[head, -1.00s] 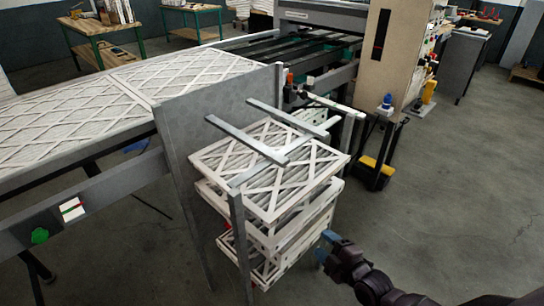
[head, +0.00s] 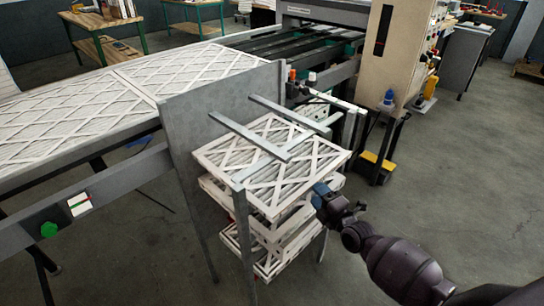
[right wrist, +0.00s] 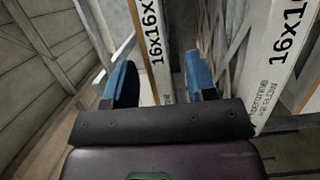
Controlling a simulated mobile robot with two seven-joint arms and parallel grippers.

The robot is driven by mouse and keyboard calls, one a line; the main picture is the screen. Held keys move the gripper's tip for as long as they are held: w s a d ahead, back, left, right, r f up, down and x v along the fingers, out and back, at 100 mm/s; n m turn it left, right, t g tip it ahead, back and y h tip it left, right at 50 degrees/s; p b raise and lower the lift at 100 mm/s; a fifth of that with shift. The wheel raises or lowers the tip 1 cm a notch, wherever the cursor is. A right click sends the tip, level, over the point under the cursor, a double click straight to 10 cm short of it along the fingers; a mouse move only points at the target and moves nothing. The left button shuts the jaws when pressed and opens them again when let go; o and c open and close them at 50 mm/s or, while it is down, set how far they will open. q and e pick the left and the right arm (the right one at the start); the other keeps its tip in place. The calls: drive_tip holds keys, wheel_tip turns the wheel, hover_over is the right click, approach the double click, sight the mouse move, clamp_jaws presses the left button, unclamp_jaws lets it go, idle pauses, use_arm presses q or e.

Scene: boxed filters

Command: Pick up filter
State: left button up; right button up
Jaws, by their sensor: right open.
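Several white-framed filters with criss-cross lattice faces lie stacked on a metal rack. The top filter (head: 262,178) lies flat under two metal bars, and lower filters (head: 280,232) sit unevenly beneath it. My right gripper (head: 321,192) is at the stack's right side, close to the upper filters' edges. In the right wrist view, my open blue-tipped fingers (right wrist: 160,78) have a filter edge (right wrist: 153,40) printed "16x16x" between them, beyond the palm. Another printed filter edge (right wrist: 280,50) passes outside the right finger. I cannot tell whether the fingers touch a filter. My left gripper is out of view.
The metal bars (head: 248,136) reach over the stack, and an upright metal plate (head: 215,120) stands on its left. A conveyor (head: 80,95) carries more filters. A yellow-and-black pallet jack (head: 377,165) stands behind right. The floor at right is clear.

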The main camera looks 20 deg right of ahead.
sight(310, 182)
drive_tip(key=shift+w+a+r+b, duration=0.1)
drive_tip(key=shift+w+b, duration=0.05)
drive_tip(key=shift+w, duration=1.15)
drive_tip(key=shift+w+a+b, duration=0.1)
drive_tip(key=shift+w+b, duration=0.05)
drive_tip(key=shift+w, duration=1.1)
drive_tip(key=shift+c, duration=0.5)
clamp_jaws()
